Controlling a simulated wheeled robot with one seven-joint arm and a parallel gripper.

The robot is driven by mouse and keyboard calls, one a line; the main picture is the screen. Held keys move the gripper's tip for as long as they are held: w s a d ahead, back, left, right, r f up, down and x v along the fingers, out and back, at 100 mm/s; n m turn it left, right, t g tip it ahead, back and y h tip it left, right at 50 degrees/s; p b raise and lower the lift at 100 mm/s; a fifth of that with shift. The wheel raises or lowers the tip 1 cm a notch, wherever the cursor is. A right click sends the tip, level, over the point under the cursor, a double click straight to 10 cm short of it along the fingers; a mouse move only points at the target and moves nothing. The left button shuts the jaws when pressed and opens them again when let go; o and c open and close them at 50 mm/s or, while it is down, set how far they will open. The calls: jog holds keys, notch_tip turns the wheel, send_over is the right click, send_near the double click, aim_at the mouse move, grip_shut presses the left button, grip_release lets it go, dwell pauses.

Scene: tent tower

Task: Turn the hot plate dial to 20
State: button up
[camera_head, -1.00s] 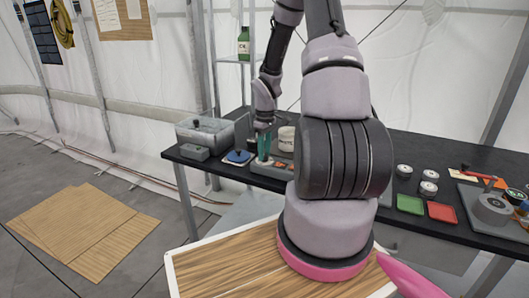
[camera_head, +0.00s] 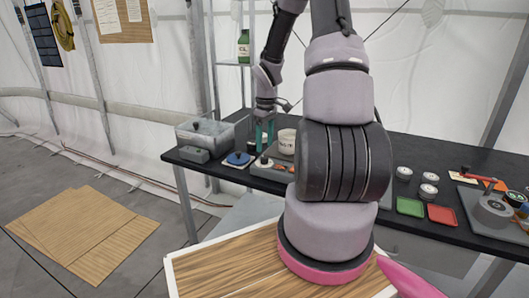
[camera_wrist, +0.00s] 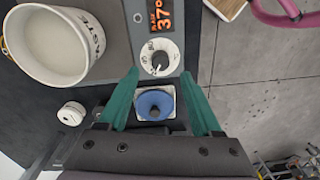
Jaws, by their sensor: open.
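The hot plate shows in the wrist view (camera_wrist: 118,20) as a grey panel with an orange display (camera_wrist: 163,16) that appears to read 37°. Its dial (camera_wrist: 160,58) is a white disc with a dark centre knob. In the wrist view my gripper (camera_wrist: 160,72) has its two teal fingers spread apart, with the dial between and just beyond the fingertips. The fingers are empty.
A white container (camera_wrist: 55,45) stands on the hot plate. A blue round object (camera_wrist: 155,104) sits on a white pad beside it. A grey metal box (camera_head: 210,135) stands at the table's left end. Green (camera_head: 410,204) and red (camera_head: 442,213) trays lie to the right.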

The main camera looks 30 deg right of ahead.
notch_tip(320, 180, up, 6)
jog(key=shift+f, duration=0.1)
dwell(0.5)
